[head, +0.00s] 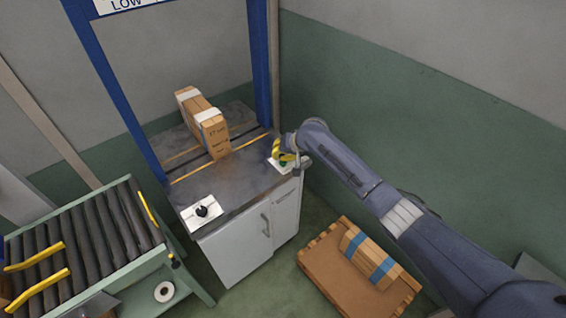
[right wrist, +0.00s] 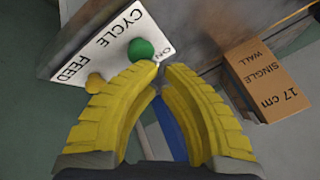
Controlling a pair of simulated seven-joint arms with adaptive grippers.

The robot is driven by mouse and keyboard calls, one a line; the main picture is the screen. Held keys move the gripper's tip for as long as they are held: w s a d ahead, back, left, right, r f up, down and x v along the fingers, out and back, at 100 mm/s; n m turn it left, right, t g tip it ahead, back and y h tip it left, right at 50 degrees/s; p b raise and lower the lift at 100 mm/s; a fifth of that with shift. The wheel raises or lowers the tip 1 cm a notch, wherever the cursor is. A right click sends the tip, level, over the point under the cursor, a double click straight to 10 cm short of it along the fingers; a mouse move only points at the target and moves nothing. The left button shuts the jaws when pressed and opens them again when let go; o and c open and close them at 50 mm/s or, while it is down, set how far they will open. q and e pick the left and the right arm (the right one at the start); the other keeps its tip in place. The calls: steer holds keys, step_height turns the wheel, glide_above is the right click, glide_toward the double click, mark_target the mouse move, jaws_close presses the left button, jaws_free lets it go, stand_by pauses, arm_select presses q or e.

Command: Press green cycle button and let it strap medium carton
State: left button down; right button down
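The carton (head: 216,138) stands on the strapping machine's dark top (head: 232,178), under the blue arch, with white pieces on its upper edge. Its printed side (right wrist: 262,78) reads "17 cm single wall" in the right wrist view. The green button (right wrist: 141,50) sits on a white panel (right wrist: 92,48) marked "CYCLE" and "FEED", beside a yellow button (right wrist: 95,83). My right gripper (right wrist: 160,68) has its yellow fingertips together and empty, close to the green button; contact is unclear. My left gripper (head: 64,258) shows two yellow fingers spread apart over the rollers, with nothing between them.
A roller conveyor (head: 95,235) stands at the left of the machine. A black knob (head: 202,211) is on the machine's front left corner. A pallet (head: 330,273) at lower right holds a blue-strapped carton (head: 368,256). A tape roll (head: 164,292) lies below the conveyor.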

steer(key=shift+f, duration=0.5)
stand_by(0.4)
steer(key=shift+r, duration=0.1)
stand_by(0.3)
steer(key=shift+r, duration=0.9)
steer(key=shift+r, duration=2.5)
steer(key=shift+s+f, duration=0.1)
